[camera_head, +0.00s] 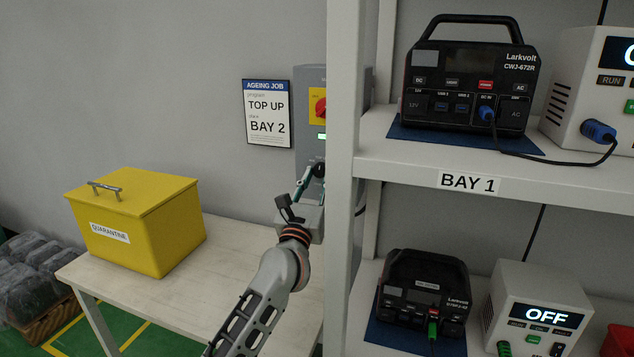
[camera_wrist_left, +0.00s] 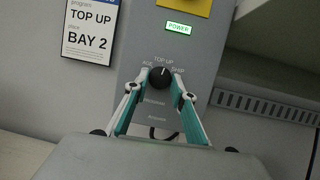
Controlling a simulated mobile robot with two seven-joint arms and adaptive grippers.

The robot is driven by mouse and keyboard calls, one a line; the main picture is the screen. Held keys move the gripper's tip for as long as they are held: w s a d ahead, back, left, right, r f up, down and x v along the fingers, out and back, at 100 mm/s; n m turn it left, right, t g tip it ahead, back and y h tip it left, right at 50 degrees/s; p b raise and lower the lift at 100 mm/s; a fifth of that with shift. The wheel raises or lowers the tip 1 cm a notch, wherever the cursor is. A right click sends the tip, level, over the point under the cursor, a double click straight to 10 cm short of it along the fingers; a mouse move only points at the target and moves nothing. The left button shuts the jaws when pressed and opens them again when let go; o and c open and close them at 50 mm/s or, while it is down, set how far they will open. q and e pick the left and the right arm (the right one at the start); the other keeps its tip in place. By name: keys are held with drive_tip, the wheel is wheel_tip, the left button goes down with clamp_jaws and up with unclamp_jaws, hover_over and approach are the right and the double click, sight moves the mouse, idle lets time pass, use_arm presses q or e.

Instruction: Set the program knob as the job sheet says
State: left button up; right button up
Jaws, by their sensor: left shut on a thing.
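The job sheet (camera_head: 266,113) on the wall reads "AGEING JOB", program "TOP UP", place "BAY 2"; its lower part also shows in the left wrist view (camera_wrist_left: 90,30). The black program knob (camera_wrist_left: 159,77) is on the grey control panel (camera_wrist_left: 190,55), with AGE at its left, TOP UP above and SHIP at its right. Its white pointer line points up, toward TOP UP. My left gripper (camera_wrist_left: 160,80) is shut on the knob, one fingertip on each side. In the head view the left gripper (camera_head: 311,180) is at the panel and mostly hides the knob.
A green POWER display (camera_wrist_left: 178,28) is lit above the knob. A yellow quarantine box (camera_head: 140,220) stands on the pale table (camera_head: 185,295). A white shelf post (camera_head: 342,200) stands just right of my gripper. Shelves hold black power stations (camera_head: 470,75) and white units (camera_head: 540,310).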

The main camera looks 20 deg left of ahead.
use_arm(q)
drive_tip(key=shift+n+y, duration=0.5)
drive_tip(key=shift+n, duration=0.9)
drive_tip(key=o, duration=1.1)
drive_tip(key=v, duration=1.2)
drive_tip(key=shift+d+r, duration=0.15)
drive_tip(key=shift+r, duration=0.1)
drive_tip(key=shift+s+f+g, duration=0.1)
drive_tip(key=shift+s+g, duration=0.05)
drive_tip(key=shift+g, duration=0.15)
